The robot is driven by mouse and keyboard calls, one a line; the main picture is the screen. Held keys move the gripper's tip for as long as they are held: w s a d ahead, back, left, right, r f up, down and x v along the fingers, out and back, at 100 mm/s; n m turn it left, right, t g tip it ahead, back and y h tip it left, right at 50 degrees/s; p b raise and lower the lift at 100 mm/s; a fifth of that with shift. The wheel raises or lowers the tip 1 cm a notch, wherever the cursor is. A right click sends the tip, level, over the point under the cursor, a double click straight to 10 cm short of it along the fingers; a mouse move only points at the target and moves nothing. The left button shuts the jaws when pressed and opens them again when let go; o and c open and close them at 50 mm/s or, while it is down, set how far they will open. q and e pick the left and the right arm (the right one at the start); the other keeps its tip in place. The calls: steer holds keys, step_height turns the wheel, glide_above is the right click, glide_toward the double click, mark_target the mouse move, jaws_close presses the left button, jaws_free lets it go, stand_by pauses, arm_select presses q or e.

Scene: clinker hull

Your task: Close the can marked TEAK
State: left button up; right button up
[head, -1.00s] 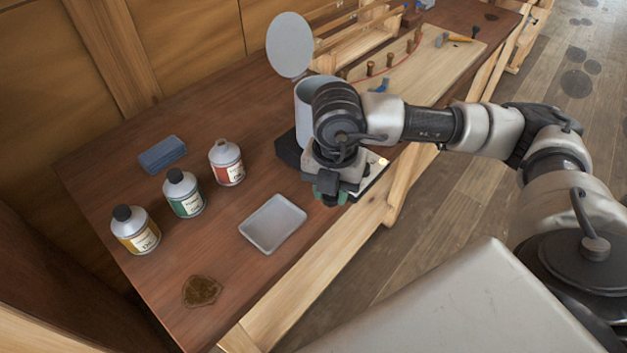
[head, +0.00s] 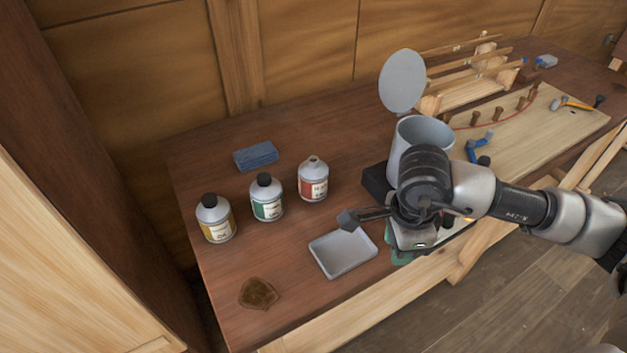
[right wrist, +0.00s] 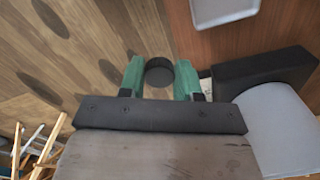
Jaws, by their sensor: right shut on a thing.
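Three small metal cans stand upright on the bench: one with a yellow label (head: 216,220), one with a green label (head: 267,198) and one with a red label (head: 313,180). The yellow and green ones wear black caps; the red one has a bare, open neck. I cannot read TEAK on any label. My right gripper (right wrist: 160,74) is shut on a round black cap (right wrist: 159,70), held between its green fingers. In the head view the right gripper (head: 403,257) is by the bench's front edge, right of the tray, and the cap is hidden. My left gripper is not in view.
A shallow grey tray (head: 343,252) lies near the front edge. A blue block (head: 256,156) lies behind the cans. A grey bin (head: 422,133) with its round lid (head: 402,81) raised stands behind my right arm. A brown stain (head: 258,293) marks the front left.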

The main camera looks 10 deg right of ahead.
steer(key=n, duration=0.5)
steer(key=shift+s+a+f, duration=0.1)
steer(key=shift+a+f, duration=0.1)
steer(key=shift+a, duration=0.05)
steer(key=n, duration=0.5)
steer(key=shift+a+f, duration=0.15)
steer(key=shift+a, duration=0.05)
steer(key=n, duration=0.9)
steer(key=shift+s+a+f, duration=0.2)
steer(key=shift+a+f, duration=0.1)
steer(key=shift+a, duration=0.05)
steer(key=shift+w, duration=0.1)
